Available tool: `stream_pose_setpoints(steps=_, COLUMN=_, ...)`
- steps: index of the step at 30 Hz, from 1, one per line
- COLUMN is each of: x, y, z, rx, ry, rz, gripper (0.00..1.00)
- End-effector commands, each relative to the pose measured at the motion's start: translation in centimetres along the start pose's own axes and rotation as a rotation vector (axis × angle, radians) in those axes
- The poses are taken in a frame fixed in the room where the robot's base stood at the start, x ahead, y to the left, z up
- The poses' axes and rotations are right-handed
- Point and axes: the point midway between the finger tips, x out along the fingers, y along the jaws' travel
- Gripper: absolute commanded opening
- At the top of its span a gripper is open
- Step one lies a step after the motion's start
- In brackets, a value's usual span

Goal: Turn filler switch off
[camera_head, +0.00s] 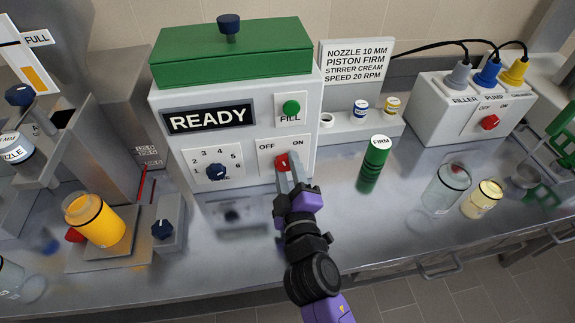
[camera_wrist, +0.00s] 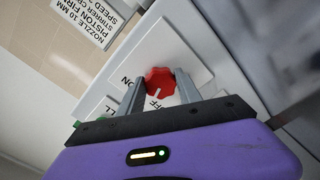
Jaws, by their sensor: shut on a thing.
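The filler switch is a red knob (camera_head: 282,162) on a white OFF/ON plate (camera_head: 262,151), low on the front of the grey machine (camera_head: 162,110) with the READY sign. My gripper (camera_head: 289,176) reaches up to it from below, with its fingers around the knob. In the wrist view the red knob (camera_wrist: 159,80) sits between the two fingers of my gripper (camera_wrist: 158,90), which are shut on it. A white pointer line on the knob points towards the word OFF in that view. The fingers partly cover the knob in the head view.
A green cylinder marked FIRM (camera_head: 375,165) stands to the right. Glass jars (camera_head: 447,187) stand further right, near a grey box with another red knob (camera_head: 490,122). An orange jar (camera_head: 95,219) is at the left. The steel counter in front of the machine is mostly clear.

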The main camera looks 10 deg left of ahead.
Motion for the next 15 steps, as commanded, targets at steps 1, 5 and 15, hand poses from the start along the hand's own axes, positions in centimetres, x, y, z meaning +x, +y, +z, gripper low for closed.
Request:
stream_pose_setpoints(steps=1, x=-0.03, y=0.06, z=-0.09, rx=-0.038, ry=0.0, rz=-0.002, gripper=0.0)
stream_pose_setpoints(steps=5, x=-0.04, y=0.07, z=-0.11, rx=-0.127, ry=0.001, rz=-0.002, gripper=0.0)
stream_pose_setpoints(steps=15, x=-0.04, y=0.03, z=-0.07, rx=-0.269, ry=0.001, rz=-0.002, gripper=0.0)
